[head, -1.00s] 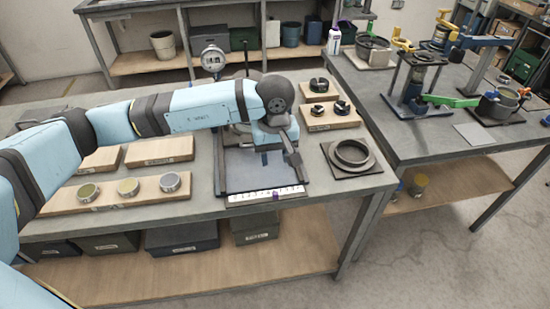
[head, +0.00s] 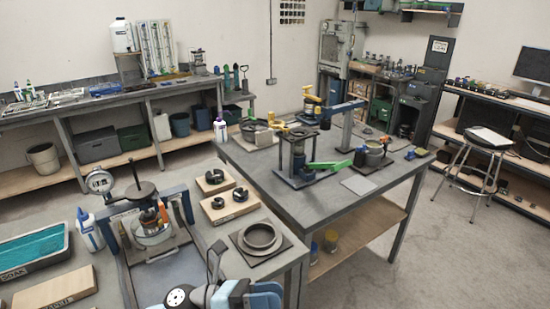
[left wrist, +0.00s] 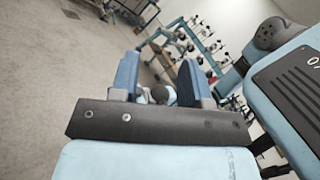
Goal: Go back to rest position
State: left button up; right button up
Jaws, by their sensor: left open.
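My left gripper (head: 214,264) is low in the head view, in front of the bench, beside the right end of the blue-framed press. Its dark crossbar shows edge on, and its fingers are hard to make out there. In the left wrist view my left gripper (left wrist: 160,80) is open, with two blue fingers apart and nothing held between them. My left forearm is folded in close at the bottom edge of the head view. My right gripper is in neither view.
The blue-framed press (head: 150,238) stands on the near bench, with a grey ring on a dark plate (head: 260,240) to its right. A teal-filled tray (head: 30,252) lies at left. A second bench (head: 330,205) with lever frames stands beyond. Open floor (head: 440,250) lies at right.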

pick_arm(q)
jog(key=w+a+f+n+t+y+p, duration=0.1)
jog(key=a+f+n+t+y, duration=0.2)
jog(key=a+n+t+y, duration=0.75)
jog(key=w+d+f+n+t+h+p, duration=0.15)
jog(key=f+n+t, duration=0.35)
jog(key=n, duration=1.3)
jog(key=s+a+f+n+g+y+p, duration=0.1)
jog(key=s+a+f+n+g+y, duration=0.1)
jog(key=s+a+f+n+y, duration=0.2)
jog(key=s+a+f+n+g+y+p, duration=0.1)
jog(key=s+a+f+n+g+y, duration=0.2)
jog(key=s+f+n, duration=0.6)
jog(key=a+f+n+y, duration=0.1)
jog(key=a+n, duration=0.1)
jog(key=shift+s+a, duration=0.15)
jog(key=shift+a, duration=0.15)
